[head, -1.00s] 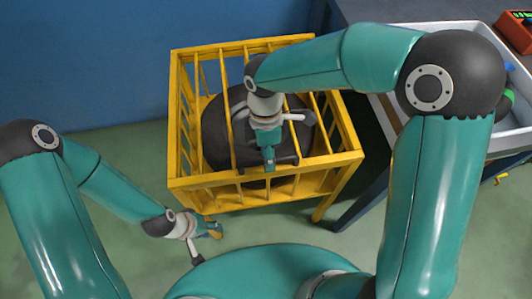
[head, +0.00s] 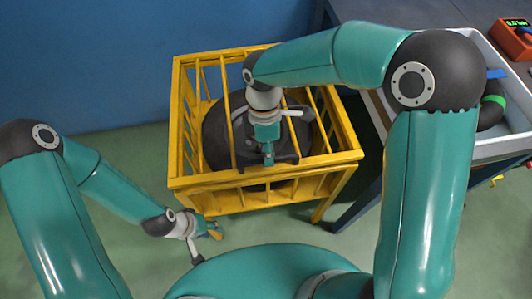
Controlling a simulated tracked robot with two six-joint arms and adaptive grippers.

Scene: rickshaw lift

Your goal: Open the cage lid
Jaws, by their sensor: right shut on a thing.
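The yellow barred cage (head: 340,190) stands on the green floor in the head view. Its barred lid (head: 325,128) lies across the top and looks about level; I cannot tell whether it is lifted at all. A large dark rounded thing (head: 216,140) sits inside, partly behind the bars. My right gripper (head: 268,158) points down at the front part of the lid and is shut on it; its fingertips are hard to make out against the dark parts there. My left gripper (head: 207,246) hangs low beside the cage's front left corner, apart from it; its finger opening is unclear.
A dark table (head: 366,190) stands right of the cage, with a white tray (head: 517,141) holding a green-banded dark thing (head: 491,103). A red device (head: 515,40) with a display sits behind. A blue wall (head: 80,60) is behind; floor is free at left.

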